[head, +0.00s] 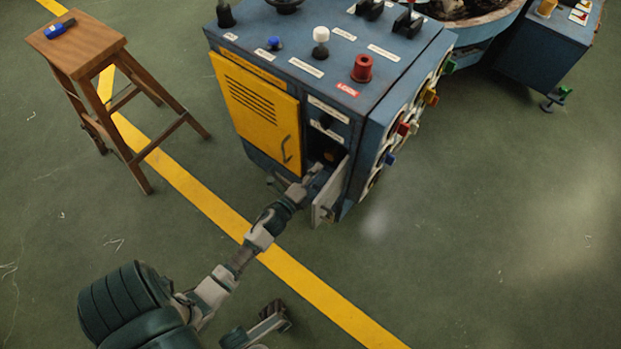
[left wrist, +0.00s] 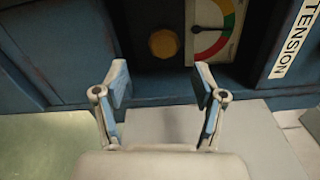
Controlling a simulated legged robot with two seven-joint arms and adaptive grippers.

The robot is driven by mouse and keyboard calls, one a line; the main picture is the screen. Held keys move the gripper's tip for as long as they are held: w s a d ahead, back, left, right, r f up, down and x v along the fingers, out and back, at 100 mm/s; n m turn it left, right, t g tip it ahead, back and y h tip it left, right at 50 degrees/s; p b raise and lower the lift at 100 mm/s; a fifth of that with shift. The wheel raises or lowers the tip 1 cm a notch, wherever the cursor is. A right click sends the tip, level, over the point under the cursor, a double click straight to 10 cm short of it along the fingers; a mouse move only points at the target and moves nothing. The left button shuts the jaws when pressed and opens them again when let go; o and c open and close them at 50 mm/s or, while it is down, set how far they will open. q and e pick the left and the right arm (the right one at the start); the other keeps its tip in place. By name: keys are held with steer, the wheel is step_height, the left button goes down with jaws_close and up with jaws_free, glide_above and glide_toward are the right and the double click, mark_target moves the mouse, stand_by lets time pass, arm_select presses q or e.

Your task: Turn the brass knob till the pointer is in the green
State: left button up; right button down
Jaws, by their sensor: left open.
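The brass knob (left wrist: 163,43) sits in a dark recess of the blue cabinet in the left wrist view. Right beside it is a pale gauge (left wrist: 214,25) with a green, yellow and red arc. The gauge's top is cut off, and I cannot tell for certain which colour the pointer is in. My left gripper (left wrist: 160,84) is open and empty, its two fingers apart just short of the knob and not touching it. In the head view my left gripper (head: 316,174) is at the open compartment low on the cabinet's front, partly hiding it.
The blue cabinet (head: 285,48) has a yellow door (head: 258,110) left of the compartment. A pale open flap (head: 328,196) is under my gripper. A TENSION label (left wrist: 296,40) is right of the gauge. A wooden stool (head: 90,50) stands at left. Floor at right is clear.

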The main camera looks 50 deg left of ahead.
arm_select(q)
steer(key=shift+v, duration=1.6)
